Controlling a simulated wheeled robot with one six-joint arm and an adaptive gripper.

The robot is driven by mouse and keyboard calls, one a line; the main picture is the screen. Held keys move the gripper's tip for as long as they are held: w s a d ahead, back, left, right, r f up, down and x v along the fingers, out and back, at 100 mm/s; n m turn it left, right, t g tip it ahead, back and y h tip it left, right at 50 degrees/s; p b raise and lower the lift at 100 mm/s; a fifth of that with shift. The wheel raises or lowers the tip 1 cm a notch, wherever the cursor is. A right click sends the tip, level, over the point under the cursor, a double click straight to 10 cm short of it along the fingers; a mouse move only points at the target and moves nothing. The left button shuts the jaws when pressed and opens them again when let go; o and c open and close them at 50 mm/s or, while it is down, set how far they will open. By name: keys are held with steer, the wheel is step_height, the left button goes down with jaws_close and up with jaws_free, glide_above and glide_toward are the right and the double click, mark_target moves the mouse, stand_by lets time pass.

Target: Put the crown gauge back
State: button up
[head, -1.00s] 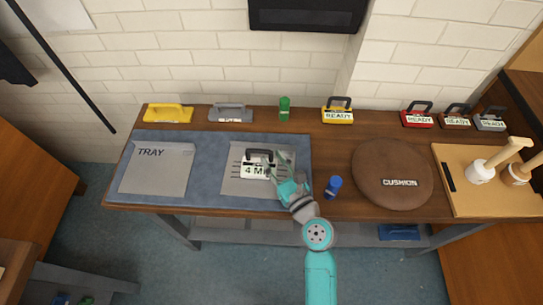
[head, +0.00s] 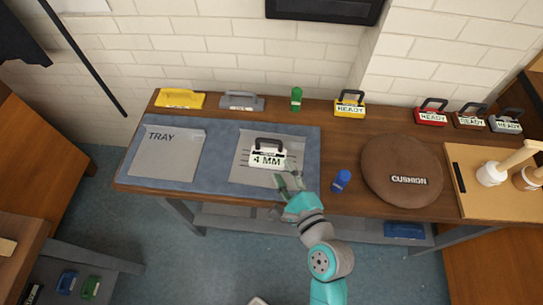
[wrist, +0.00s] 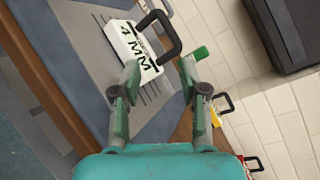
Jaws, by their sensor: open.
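A white block with a black handle, marked "4 MM" (head: 267,158), stands on a light grey lined panel (head: 258,179) on the blue mat. I take it as the crown gauge, though no such name is on it. It also shows in the wrist view (wrist: 135,48), upright with its label facing me. My gripper (head: 289,181) is open and empty, just to the near right of the block, apart from it. In the wrist view, my open fingers (wrist: 160,82) show with the block beyond them.
A flat grey TRAY panel (head: 165,158) lies on the mat's left. A blue cylinder (head: 341,181) and brown cushion (head: 402,180) are right of my gripper. Yellow (head: 180,99), grey (head: 242,101), green (head: 296,99) and READY-labelled (head: 349,105) items line the back.

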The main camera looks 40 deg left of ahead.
mark_target(268, 140)
steer(key=n, duration=0.2)
steer(key=r+n, duration=0.1)
steer(key=n, duration=0.1)
steer(key=a+r+n+t+h, duration=0.1)
steer(key=shift+s+r+n, duration=0.1)
steer(key=shift+s+n, duration=0.15)
steer(key=shift+n, duration=0.15)
steer(key=x, duration=1)
steer(key=shift+w+a, duration=0.1)
steer(key=shift+a, duration=0.2)
jaws_close()
